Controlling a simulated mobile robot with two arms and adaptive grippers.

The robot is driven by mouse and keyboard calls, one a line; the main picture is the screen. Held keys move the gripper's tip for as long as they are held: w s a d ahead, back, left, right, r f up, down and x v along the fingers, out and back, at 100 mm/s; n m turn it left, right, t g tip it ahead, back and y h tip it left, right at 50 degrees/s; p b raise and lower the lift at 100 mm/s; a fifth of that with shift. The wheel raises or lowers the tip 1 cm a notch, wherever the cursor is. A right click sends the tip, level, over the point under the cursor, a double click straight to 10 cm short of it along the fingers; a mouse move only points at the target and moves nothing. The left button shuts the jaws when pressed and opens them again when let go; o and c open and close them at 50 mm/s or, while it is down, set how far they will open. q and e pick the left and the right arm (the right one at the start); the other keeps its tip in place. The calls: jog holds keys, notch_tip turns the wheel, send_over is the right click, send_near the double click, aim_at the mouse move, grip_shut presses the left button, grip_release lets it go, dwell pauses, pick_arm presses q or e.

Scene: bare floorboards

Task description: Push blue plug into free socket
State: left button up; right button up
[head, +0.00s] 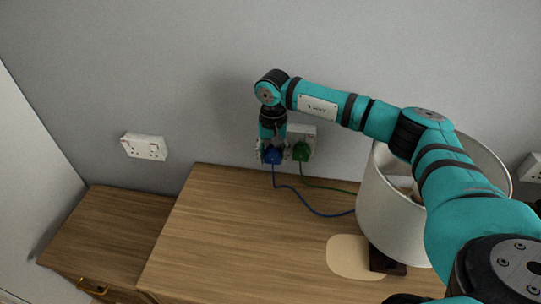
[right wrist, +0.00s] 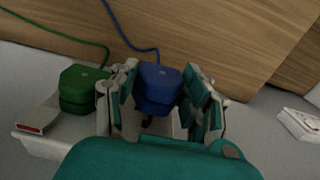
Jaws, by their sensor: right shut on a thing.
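The blue plug (head: 273,156) is at the left half of a white double wall socket (head: 307,131) just above the desk top. My right gripper (head: 272,148) is shut on it from above. In the right wrist view the blue plug (right wrist: 158,88) sits between the two fingers, against or just off the socket plate (right wrist: 50,142); I cannot tell whether its pins are in. The green plug (head: 301,151) is in the right half, beside the gripper; it also shows in the right wrist view (right wrist: 84,88). My left gripper is not in view.
A blue cord (head: 302,203) and a green cord (head: 325,187) run over the wooden desk (head: 220,235) towards a white lampshade (head: 400,215) under my right arm. Another double socket (head: 145,147) is on the wall to the left. The desk's left part is clear.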

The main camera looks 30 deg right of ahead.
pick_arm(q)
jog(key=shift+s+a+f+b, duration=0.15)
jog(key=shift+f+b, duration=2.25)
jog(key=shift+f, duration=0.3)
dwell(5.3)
